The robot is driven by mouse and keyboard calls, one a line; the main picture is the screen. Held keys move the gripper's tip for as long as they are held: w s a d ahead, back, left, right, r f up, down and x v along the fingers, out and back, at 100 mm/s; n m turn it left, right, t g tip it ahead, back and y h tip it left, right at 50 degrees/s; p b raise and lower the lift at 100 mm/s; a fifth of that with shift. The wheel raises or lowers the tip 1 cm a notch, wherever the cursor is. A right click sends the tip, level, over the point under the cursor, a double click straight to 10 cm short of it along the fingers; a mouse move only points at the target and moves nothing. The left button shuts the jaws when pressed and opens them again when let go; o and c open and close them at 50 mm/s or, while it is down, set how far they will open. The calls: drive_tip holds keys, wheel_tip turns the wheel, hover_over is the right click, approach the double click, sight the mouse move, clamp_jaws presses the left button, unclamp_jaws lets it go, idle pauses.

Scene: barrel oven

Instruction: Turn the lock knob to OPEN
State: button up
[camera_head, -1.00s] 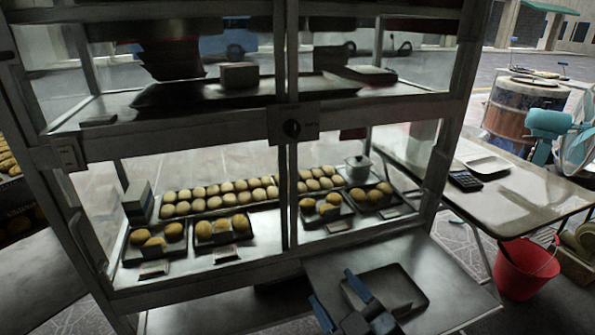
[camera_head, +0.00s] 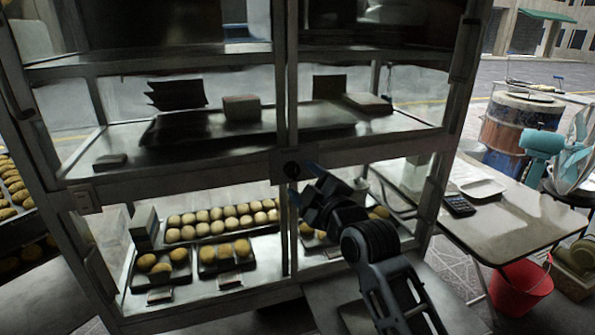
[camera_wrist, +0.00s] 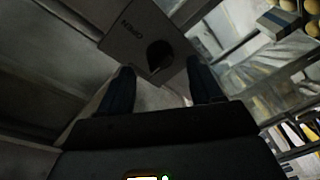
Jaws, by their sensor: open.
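The lock knob (camera_head: 291,170) is a dark round knob on the plate where the cabinet's middle post meets the cross rail. In the wrist view the knob (camera_wrist: 160,56) sits on a grey plate (camera_wrist: 135,32) with the letters OPEN, seen tilted. My gripper (camera_head: 303,184) is just right of and slightly below the knob in the head view. In the wrist view my gripper (camera_wrist: 160,88) has its two blue fingers apart, with the knob beyond and between their tips. The fingers appear empty and not touching the knob.
The glass-fronted cabinet (camera_head: 170,178) holds trays of buns (camera_head: 222,217) below and dark trays (camera_head: 210,128) above. A table (camera_head: 520,215) with a calculator (camera_head: 458,206) stands right, with a red bucket (camera_head: 521,287) beneath. A small box (camera_head: 66,198) is on the left post.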

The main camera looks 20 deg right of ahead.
sight(296, 174)
drive_tip(key=shift+w+a, duration=0.15)
drive_tip(key=shift+w, duration=1.6)
drive_tip(key=c, duration=1)
